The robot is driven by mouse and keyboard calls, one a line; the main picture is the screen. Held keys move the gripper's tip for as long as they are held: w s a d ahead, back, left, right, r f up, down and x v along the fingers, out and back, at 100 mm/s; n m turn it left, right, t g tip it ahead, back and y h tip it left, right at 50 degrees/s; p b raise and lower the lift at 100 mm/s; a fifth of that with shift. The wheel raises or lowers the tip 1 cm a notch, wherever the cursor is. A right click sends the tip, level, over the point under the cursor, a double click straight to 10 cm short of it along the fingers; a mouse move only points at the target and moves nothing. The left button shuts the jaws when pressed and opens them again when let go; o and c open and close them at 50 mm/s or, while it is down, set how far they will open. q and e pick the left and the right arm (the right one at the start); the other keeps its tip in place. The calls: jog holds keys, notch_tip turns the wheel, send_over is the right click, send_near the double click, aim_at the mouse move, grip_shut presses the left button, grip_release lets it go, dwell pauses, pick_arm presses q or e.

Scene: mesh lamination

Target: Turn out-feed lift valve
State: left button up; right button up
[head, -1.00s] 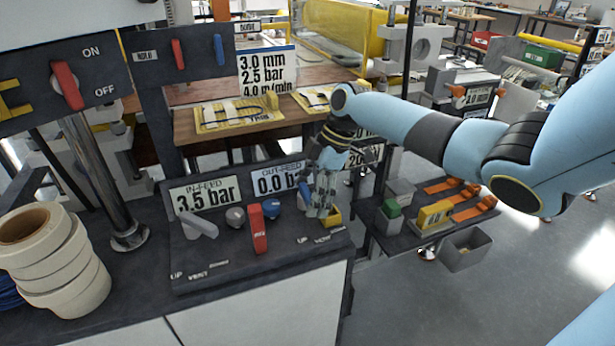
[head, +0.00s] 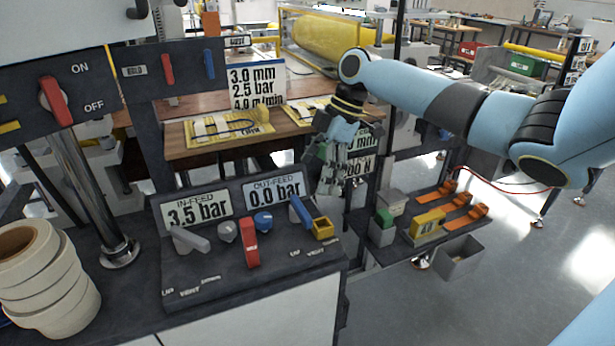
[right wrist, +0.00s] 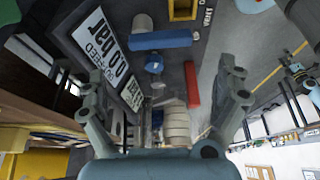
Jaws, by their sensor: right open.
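The out-feed lift valve is a blue lever (head: 301,212) at the right end of the dark control panel, below the OUT-FEED display (head: 273,190), which reads 0.0 bar. It lies slanted beside a yellow-framed block (head: 322,229), above the UP and VENT labels. My right gripper (head: 328,188) is open and empty, above and just right of the lever, apart from it. In the right wrist view the blue lever (right wrist: 160,40) lies beyond the spread fingers (right wrist: 168,98). My left gripper is not in view.
On the panel are a red lever (head: 250,243), a blue knob (head: 263,221), a grey knob (head: 228,231) and the grey in-feed lever (head: 187,239). The IN-FEED display (head: 197,208) reads 3.5 bar. White rolls (head: 45,275) stand left. A low shelf (head: 385,259) with small blocks is at right.

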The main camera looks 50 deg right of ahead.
aim_at(301, 211)
jog(key=shift+v, duration=1.5)
